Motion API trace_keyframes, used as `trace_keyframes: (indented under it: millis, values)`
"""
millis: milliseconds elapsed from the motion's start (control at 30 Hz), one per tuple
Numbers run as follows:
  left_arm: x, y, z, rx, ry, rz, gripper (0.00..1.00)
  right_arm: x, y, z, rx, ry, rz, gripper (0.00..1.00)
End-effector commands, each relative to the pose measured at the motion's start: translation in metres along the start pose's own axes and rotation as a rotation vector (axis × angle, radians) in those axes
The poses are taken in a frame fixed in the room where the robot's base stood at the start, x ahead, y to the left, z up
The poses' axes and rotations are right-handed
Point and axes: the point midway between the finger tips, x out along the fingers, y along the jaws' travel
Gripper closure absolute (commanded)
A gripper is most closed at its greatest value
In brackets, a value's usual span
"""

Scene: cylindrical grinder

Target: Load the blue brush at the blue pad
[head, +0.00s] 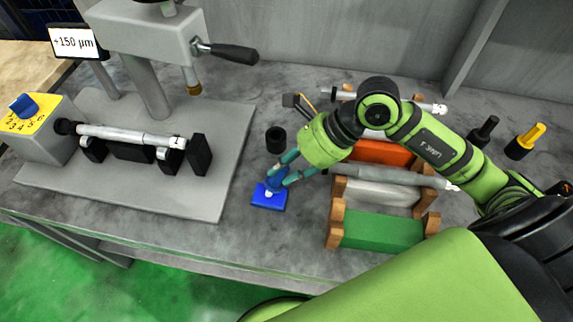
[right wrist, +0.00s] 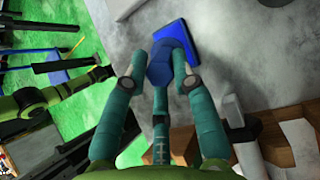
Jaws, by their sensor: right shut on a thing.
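The blue pad (head: 275,204) lies flat on the grey bench, right of the machine's base plate. It also shows at the top of the right wrist view (right wrist: 174,32). My right gripper (head: 279,172) is shut on the blue brush (head: 271,183), with its teal fingers around the handle. The brush points down over the pad, and a small pale spot shows at its lower end. I cannot tell whether its tip touches the pad. In the right wrist view the brush (right wrist: 161,66) sits between the fingertips and overlaps the pad.
A black cup (head: 276,140) stands just behind the pad. A wooden-ended rack (head: 335,225) with coloured sections and shafts is to the right. The grinder (head: 150,100) with a mounted shaft is at left. Black (head: 483,131) and yellow (head: 526,140) brushes stand at right.

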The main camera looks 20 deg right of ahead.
Motion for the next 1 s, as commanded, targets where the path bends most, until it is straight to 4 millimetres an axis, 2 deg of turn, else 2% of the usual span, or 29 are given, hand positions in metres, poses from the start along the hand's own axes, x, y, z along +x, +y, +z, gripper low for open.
trace_keyframes:
  millis: [800,1000]
  values:
    - [-0.041,-0.001,-0.004,0.0,0.001,0.0,1.0,-0.051,0.011,0.04,-0.002,0.0,-0.001,1.0]
    - [-0.042,-0.001,-0.004,0.0,0.001,0.0,1.0,-0.054,0.011,0.042,-0.001,0.0,-0.001,1.0]
